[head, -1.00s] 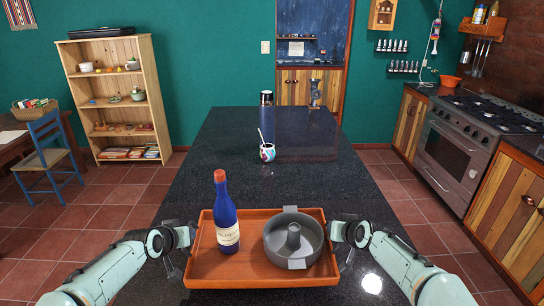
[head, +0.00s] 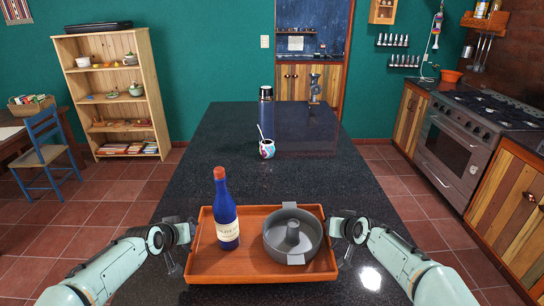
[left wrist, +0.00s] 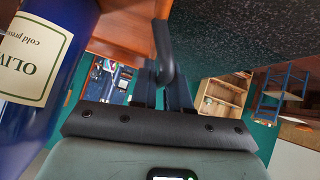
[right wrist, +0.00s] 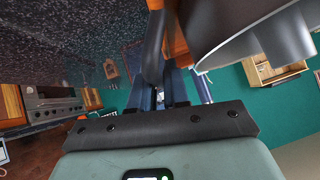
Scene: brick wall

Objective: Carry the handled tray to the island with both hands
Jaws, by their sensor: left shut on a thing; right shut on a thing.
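The wooden handled tray (head: 240,270) is level at the near end of the dark stone island (head: 215,150). I cannot tell whether its underside touches the top. A blue bottle with a red cap (head: 226,215) stands upright on its left half, and a grey ring pan (head: 293,236) sits on its right half. My left gripper (head: 188,235) is shut on the tray's left handle, a dark bar in the left wrist view (left wrist: 162,48). My right gripper (head: 335,230) is shut on the right handle, also in the right wrist view (right wrist: 154,48).
A patterned cup with a straw (head: 267,149) stands mid-island, and a dark blue flask (head: 266,108) and a small grinder-like item (head: 315,88) are beyond it. The stone between tray and cup is clear. A stove (head: 460,140) is at right; a shelf (head: 115,95) and chair (head: 48,150) are at left.

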